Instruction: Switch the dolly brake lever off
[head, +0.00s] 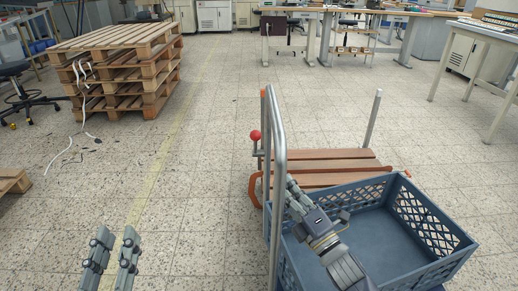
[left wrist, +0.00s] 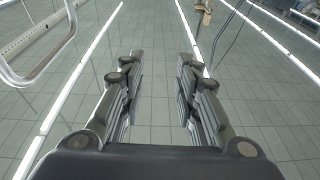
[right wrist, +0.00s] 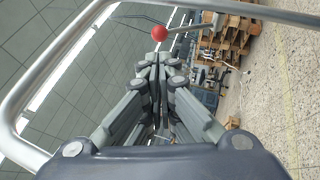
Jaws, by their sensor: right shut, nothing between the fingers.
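The dolly brake lever with its red ball knob (head: 255,135) stands upright at the left side of the dolly, beside the metal push handle (head: 279,150). In the right wrist view the red knob (right wrist: 159,33) is just beyond my fingertips, with a gap that I cannot measure. My right gripper (head: 291,182) is shut and empty, close to the handle and above the blue crate; its fingertips (right wrist: 160,62) point toward the knob. My left gripper (head: 116,235) is open and empty at the bottom left of the head view, away from the dolly.
The blue crate (head: 446,230) stands at the near end of the dolly's wooden deck (head: 330,168). The handle's tube (right wrist: 60,48) curves around my right gripper's view. Stacked pallets (head: 120,50) stand at the far left.

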